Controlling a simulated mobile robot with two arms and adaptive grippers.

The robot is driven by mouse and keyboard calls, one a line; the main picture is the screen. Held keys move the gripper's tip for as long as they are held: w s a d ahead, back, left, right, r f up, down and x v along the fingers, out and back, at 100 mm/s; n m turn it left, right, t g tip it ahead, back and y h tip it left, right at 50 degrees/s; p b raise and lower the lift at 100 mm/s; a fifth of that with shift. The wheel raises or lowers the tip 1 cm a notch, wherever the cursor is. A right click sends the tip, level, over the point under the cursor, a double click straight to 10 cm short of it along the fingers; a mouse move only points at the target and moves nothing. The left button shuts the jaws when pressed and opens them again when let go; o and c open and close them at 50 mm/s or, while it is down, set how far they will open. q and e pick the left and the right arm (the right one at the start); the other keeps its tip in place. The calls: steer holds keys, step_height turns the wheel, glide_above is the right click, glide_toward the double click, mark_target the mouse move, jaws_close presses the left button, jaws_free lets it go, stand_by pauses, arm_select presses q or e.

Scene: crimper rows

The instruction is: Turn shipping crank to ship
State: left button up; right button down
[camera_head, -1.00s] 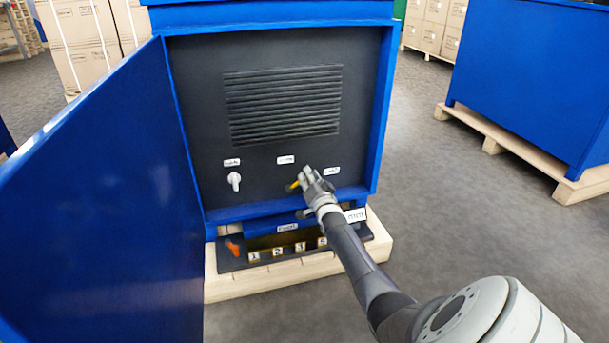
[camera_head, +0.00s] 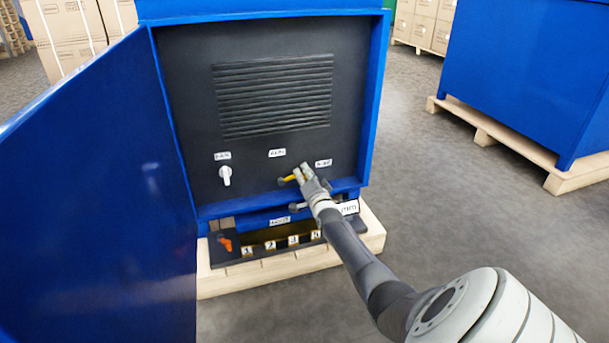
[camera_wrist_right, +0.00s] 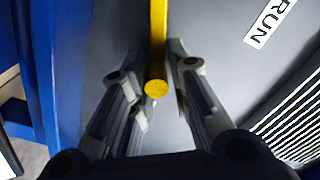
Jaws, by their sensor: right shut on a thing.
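The yellow crank (camera_head: 287,180) sits low on the dark panel of the blue cabinet, between the middle and right labels. In the right wrist view its yellow bar (camera_wrist_right: 158,25) runs down between my fingers, with its round end facing the camera. My right gripper (camera_head: 303,174) is shut on this bar, and its fingers (camera_wrist_right: 157,58) lie on both sides of it. The gripper partly hides the crank in the head view. My left gripper is not in view.
A white knob (camera_head: 225,175) sits left on the panel below vent slats (camera_head: 272,95). The open blue door (camera_head: 90,190) fills the left side. Below are an orange handle (camera_head: 225,243) and numbered slots on a pallet (camera_head: 235,280). Another blue cabinet (camera_head: 530,75) stands right; grey floor between is clear.

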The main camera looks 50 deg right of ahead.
steer(key=c, duration=1.7)
jaws_free()
steer(key=shift+s+d+f, duration=0.25)
steer(key=shift+f, duration=0.15)
steer(key=shift+c, duration=0.2)
steer(key=o, duration=0.3)
steer(key=shift+d, duration=0.1)
steer(key=shift+w+a+r, duration=0.1)
steer(key=shift+a, duration=0.15)
steer(key=shift+v, duration=0.85)
steer(key=v, duration=1)
